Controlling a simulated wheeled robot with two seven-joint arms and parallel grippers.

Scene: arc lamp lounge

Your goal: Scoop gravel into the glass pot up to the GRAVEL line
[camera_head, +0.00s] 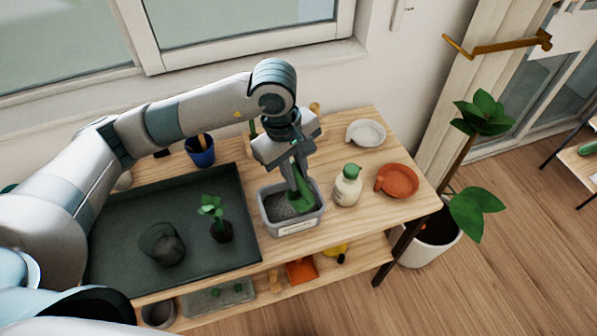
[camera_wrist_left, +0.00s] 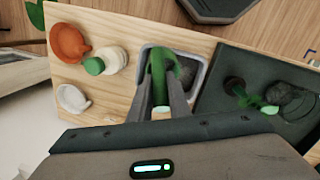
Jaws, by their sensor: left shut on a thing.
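My left gripper (camera_head: 291,165) is shut on a green scoop (camera_head: 302,196), whose lower end is down inside a grey bin (camera_head: 266,218) of grey gravel (camera_head: 278,207). In the left wrist view the scoop (camera_wrist_left: 158,68) stands between the fingers of my left gripper (camera_wrist_left: 161,98), over the bin (camera_wrist_left: 203,70). The gripper hides part of the scoop and gravel. A dark rounded object (camera_head: 163,244) on the black tray may be the glass pot; its contents and any line on it cannot be made out. My right gripper is not in view.
The black tray (camera_head: 133,270) also holds a small seedling (camera_head: 212,207). A white bottle with a green cap (camera_head: 347,187), a terracotta dish (camera_head: 398,181) and a pale dish (camera_head: 366,133) stand right of the bin. A blue cup (camera_head: 201,153) stands behind the tray.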

